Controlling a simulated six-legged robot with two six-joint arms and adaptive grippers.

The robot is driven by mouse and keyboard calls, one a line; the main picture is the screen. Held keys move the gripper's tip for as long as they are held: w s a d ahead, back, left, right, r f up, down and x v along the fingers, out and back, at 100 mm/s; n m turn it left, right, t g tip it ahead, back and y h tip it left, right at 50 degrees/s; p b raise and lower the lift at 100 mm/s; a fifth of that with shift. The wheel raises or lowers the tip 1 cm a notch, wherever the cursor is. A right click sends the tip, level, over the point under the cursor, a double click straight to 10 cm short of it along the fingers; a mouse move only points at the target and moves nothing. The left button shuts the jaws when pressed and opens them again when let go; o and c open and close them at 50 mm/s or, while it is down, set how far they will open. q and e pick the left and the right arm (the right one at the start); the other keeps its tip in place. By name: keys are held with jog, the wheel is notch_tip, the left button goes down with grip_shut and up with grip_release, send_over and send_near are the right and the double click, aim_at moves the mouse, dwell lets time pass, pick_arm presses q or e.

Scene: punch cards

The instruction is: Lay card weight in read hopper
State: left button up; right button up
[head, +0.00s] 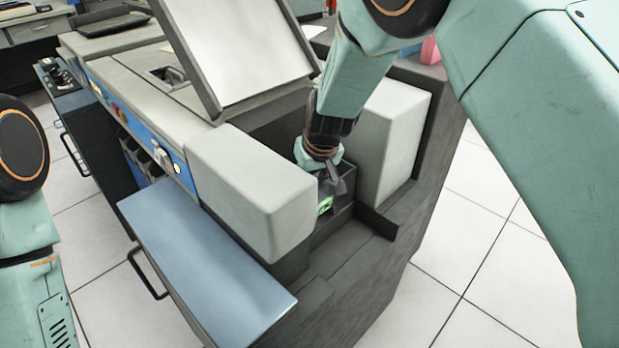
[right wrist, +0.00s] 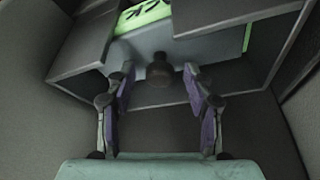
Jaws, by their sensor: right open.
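The read hopper (head: 345,252) appears to be the dark recess between two light grey housings in the head view. My right gripper (head: 331,172) reaches down into it from above. In the right wrist view my right gripper (right wrist: 160,88) is open, with its two fingers on either side of a dark round knob (right wrist: 160,68). The knob stands by a grey plate and green lettered labels (right wrist: 143,14); it may belong to the card weight, but I cannot tell. A green label (head: 325,206) also shows beside the gripper in the head view. My left gripper is out of frame.
Light grey housings stand left (head: 250,195) and right (head: 395,135) of the recess, leaving little side room. A tilted panel (head: 235,50) rises behind. A blue-grey shelf (head: 200,260) juts out at the front left and is bare.

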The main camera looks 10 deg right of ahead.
jog(key=shift+s, duration=0.1)
jog(key=v, duration=1.2)
dwell(2.3)
